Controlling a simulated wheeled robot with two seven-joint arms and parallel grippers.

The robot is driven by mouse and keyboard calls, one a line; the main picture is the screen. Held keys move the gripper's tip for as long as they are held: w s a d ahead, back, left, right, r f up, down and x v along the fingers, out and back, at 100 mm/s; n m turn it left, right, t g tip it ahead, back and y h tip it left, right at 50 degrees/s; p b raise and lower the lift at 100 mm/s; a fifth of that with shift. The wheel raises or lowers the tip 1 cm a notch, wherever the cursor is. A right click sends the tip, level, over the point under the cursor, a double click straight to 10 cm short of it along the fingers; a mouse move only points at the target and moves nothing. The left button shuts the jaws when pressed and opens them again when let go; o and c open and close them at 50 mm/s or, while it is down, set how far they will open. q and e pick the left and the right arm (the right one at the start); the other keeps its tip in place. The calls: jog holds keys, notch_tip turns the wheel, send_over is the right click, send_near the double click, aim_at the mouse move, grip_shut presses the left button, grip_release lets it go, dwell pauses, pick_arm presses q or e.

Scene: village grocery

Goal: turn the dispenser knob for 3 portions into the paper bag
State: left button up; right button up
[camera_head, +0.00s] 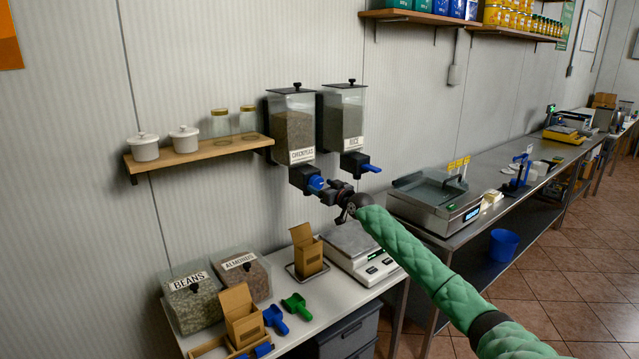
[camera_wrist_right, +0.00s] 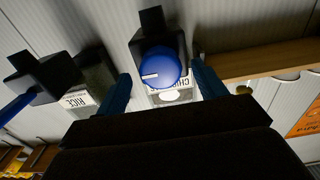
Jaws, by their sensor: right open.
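The chickpeas dispenser (camera_head: 293,125) hangs on the wall, left of the rice dispenser (camera_head: 342,118). In the head view my right gripper (camera_head: 325,188) is at the chickpeas outlet and partly hides its blue knob (camera_head: 316,183). In the right wrist view the round knob (camera_wrist_right: 160,68), with a white mark, sits between the two open fingers, with gaps on both sides. A brown paper bag (camera_head: 307,257) stands open and upright on a small tray (camera_head: 290,270) below the chickpeas outlet. Its inside is not clearly visible. My left gripper is not in view.
A second brown bag (camera_head: 240,318) stands at the front of the table, near blue (camera_head: 275,320) and green (camera_head: 297,304) scoops. Beans (camera_head: 192,300) and almonds (camera_head: 243,275) bins stand left. A scale (camera_head: 358,255) is beside the tray. A wall shelf (camera_head: 200,152) is left of the dispensers.

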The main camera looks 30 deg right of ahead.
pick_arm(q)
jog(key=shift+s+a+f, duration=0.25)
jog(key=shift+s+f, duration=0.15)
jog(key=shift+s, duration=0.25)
pick_arm(e)
jog(key=shift+w+a, duration=0.1)
jog(key=shift+w, duration=0.9)
jog(key=c, duration=1)
jog(key=shift+o, duration=0.2)
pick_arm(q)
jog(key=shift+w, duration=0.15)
pick_arm(e)
jog(key=shift+f, duration=0.1)
